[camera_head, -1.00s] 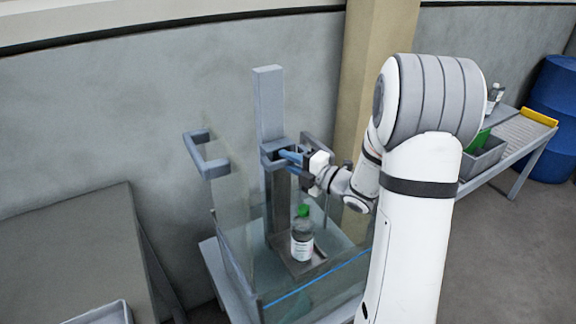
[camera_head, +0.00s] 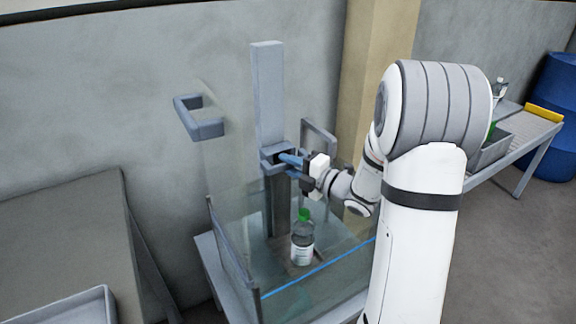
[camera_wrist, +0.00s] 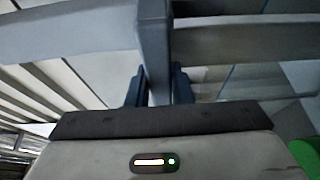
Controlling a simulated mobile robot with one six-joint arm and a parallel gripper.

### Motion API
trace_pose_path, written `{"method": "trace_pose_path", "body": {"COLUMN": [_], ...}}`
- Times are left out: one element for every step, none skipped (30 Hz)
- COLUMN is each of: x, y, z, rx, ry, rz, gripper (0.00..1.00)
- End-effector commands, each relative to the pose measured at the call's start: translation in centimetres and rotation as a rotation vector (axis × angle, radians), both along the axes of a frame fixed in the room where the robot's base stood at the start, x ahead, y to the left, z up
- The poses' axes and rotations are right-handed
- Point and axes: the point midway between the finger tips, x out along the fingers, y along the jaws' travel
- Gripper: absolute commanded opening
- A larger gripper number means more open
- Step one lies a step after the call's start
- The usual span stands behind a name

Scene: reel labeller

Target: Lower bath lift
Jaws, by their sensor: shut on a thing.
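The bath lift has an upright grey column (camera_head: 268,95) with a carriage (camera_head: 270,152) partway down it. Its platform (camera_head: 298,266) hangs low inside a clear-walled tank (camera_head: 228,250). A clear bottle with a green cap and white label (camera_head: 302,246) stands upright on the platform; a green round shape, likely its cap, shows in the wrist view (camera_wrist: 304,152). My gripper (camera_head: 290,160) is shut on the lift's handle at the carriage. In the wrist view my gripper (camera_wrist: 158,88) has its two dark fingers either side of the grey handle bar (camera_wrist: 154,45).
A blue line (camera_head: 320,268) runs along the tank's front wall. A bench (camera_head: 525,135) with a grey bin (camera_head: 490,150) stands at right, and a pale tray (camera_head: 75,310) at lower left.

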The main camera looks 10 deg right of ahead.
Motion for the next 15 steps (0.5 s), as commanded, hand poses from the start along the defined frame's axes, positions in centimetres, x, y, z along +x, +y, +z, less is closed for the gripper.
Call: {"method": "trace_pose_path", "body": {"x": [0.00,0.00,0.00,0.00,0.00,0.00,0.00,0.01,0.01,0.01,0.01,0.01,0.01,0.01,0.01], "y": [-0.06,-0.05,-0.05,-0.05,-0.04,-0.04,-0.04,-0.03,-0.02,-0.02,-0.02,-0.01,0.00,0.00,0.00], "z": [0.00,0.01,0.01,0.01,0.02,0.02,0.02,0.03,0.03,0.03,0.03,0.04,0.04,0.04,0.04], "rx": [0.001,0.001,0.001,0.001,0.000,0.000,0.000,0.001,0.001,0.001,0.001,0.001,0.001,0.001,0.001], "ry": [0.001,0.001,0.001,0.001,0.000,0.000,0.000,-0.001,-0.001,-0.001,-0.001,-0.001,-0.001,-0.001,-0.001], "rz": [-0.001,-0.001,-0.001,-0.001,-0.001,-0.001,-0.001,-0.001,-0.001,-0.001,-0.001,0.000,0.000,0.000,0.000], "gripper": [0.00,0.21,0.24,0.26,0.29,0.32,0.35,0.37,0.40,0.42,0.42,0.42,0.42,0.42,0.42]}}
